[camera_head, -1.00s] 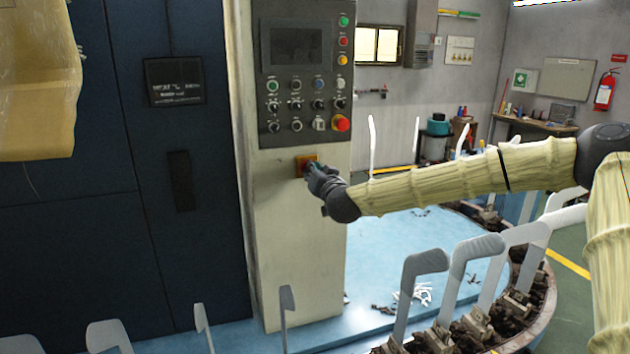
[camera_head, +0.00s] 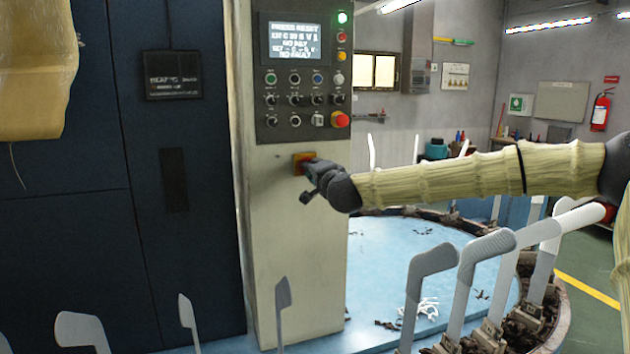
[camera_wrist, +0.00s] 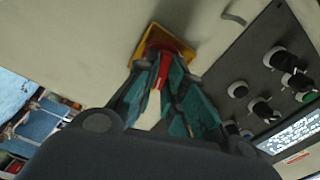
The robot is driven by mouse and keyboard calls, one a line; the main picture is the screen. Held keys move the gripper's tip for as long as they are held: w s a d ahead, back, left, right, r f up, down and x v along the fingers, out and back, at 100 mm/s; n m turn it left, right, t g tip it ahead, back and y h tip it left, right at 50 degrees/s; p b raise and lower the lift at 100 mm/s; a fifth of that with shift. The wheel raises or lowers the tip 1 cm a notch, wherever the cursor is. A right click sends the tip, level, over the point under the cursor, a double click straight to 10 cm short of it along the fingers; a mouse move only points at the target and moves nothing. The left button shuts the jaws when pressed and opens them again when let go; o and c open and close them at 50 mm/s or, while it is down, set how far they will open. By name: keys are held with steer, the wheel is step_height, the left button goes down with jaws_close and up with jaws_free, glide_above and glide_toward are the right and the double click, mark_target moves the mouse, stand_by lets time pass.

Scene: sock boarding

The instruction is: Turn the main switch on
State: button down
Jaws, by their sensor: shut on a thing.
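The main switch (camera_head: 299,160) is a red handle on a yellow-orange square plate, on the pale cabinet face below the control panel. In the wrist view the yellow plate (camera_wrist: 168,38) and part of the red handle (camera_wrist: 163,70) show between my fingers. My gripper (camera_head: 313,168) is at the switch, and in the wrist view its teal-padded fingers (camera_wrist: 163,85) are shut on the red handle. The fingers hide much of the handle. The panel's screen (camera_head: 295,41) is lit with white text, including "PRESS RESET" and "NO FAULT". A green lamp (camera_head: 342,18) glows at the panel's top right.
The control panel (camera_head: 300,98) above my gripper carries several knobs and buttons and a red mushroom button (camera_head: 340,119). A blue round table (camera_head: 390,270) with upright sock boards (camera_head: 425,285) around its rim lies below my arm. Dark blue doors (camera_head: 185,250) stand at left.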

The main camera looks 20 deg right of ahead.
steer(key=shift+f+m+b, duration=0.2)
steer(key=shift+m+b, duration=1.2)
steer(key=shift+m, duration=0.2)
steer(key=shift+r, duration=0.1)
steer(key=c, duration=1.5)
jaws_free()
steer(key=shift+s, duration=0.1)
steer(key=s, duration=1.1)
steer(key=shift+s+d, duration=0.25)
steer(key=shift+s, duration=0.15)
